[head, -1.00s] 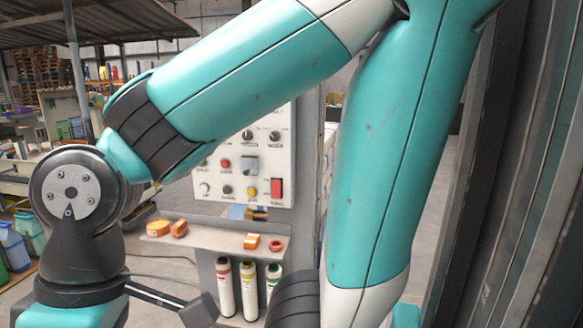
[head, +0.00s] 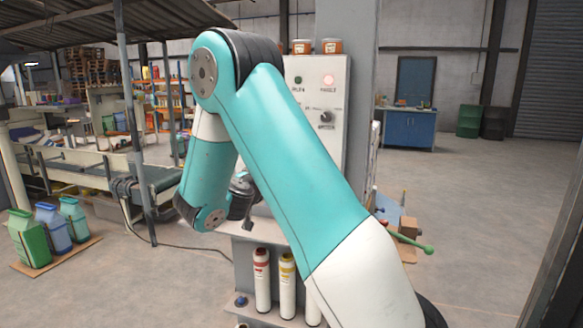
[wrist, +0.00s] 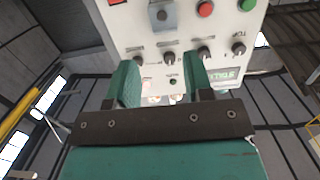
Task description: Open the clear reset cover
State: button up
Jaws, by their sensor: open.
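The clear reset cover (wrist: 162,16) shows at the top edge of the wrist view as a small greyish see-through box on the pale control panel (wrist: 185,28). It looks closed, though the frame cuts close to it. My gripper (wrist: 161,62) is open and empty in the wrist view, its two green fingers apart before the panel's knob row and small lamps. The cover lies beyond the fingertips, up in that picture. In the head view the panel (head: 332,150) is partly behind my arm, which hides the cover. My dark wrist end hangs at the panel's lower left there.
A red button (wrist: 205,9) and a green button (wrist: 247,4) sit beside the cover, with several knobs (wrist: 170,58) nearby. A shelf below the panel holds several tubes (head: 262,280). Orange jars (head: 332,46) stand on top. Open floor lies to the right.

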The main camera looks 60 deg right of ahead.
jog(key=w+d+p, duration=0.2)
jog(key=d+p, duration=0.2)
jog(key=d, duration=0.5)
jog(key=w+d+h+p, duration=0.1)
jog(key=w+d+p, duration=0.2)
jog(key=d, duration=0.5)
jog(key=shift+d+r+p, duration=0.35)
jog(key=shift+r+p, duration=0.1)
jog(key=shift+p, duration=0.15)
grip_shut()
